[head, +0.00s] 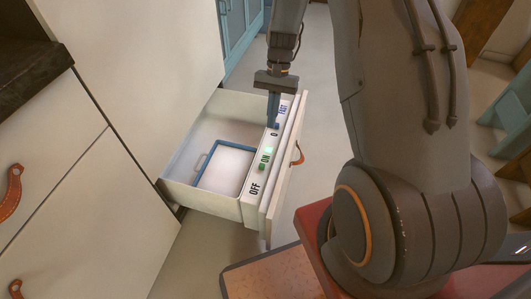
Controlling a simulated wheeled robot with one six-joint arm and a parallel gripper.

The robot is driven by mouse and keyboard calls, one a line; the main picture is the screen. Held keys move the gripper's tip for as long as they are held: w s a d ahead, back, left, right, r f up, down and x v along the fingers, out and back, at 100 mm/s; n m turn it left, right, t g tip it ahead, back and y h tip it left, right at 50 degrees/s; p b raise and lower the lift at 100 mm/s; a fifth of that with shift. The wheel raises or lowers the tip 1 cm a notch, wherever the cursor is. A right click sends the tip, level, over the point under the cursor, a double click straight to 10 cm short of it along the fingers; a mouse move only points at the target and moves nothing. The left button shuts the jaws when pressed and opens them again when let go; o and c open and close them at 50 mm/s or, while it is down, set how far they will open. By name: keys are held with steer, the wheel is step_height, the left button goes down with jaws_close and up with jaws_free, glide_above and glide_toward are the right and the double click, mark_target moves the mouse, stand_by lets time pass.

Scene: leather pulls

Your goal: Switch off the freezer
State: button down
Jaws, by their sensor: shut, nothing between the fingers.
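The freezer is a white drawer (190,185) pulled out of the white cabinet front. Its control strip (257,176) runs along the top of the drawer front, with the labels OFF, ON, 0 and FAST. A green button (262,167) sits by ON, and a green light (268,150) glows near it. A small blue button (276,126) sits between 0 and FAST. My gripper (273,118) is shut and empty, pointing down over the strip at the blue button. Its tips hide part of that spot, and I cannot tell whether they touch it.
A blue-rimmed white tray (228,168) lies inside the drawer. An orange leather pull (297,153) hangs on the drawer front. Cabinet fronts with leather pulls (12,192) stand at left. Blue cabinets (240,25) are at the back. Floor (325,70) is clear behind the drawer.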

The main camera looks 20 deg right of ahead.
mark_target(262, 167)
steer(key=shift+f, duration=0.1)
steer(key=b+x, duration=0.1)
steer(key=x, duration=0.8)
steer(key=shift+s+a+f+b, duration=0.1)
steer(key=shift+f+b, duration=0.25)
steer(key=s+a, duration=0.1)
steer(key=s, duration=0.1)
steer(key=shift+s+a, duration=0.25)
steer(key=shift+a, duration=0.15)
steer(key=shift+s+a, duration=0.25)
steer(key=shift+s, duration=0.15)
steer(key=shift+s, duration=0.1)
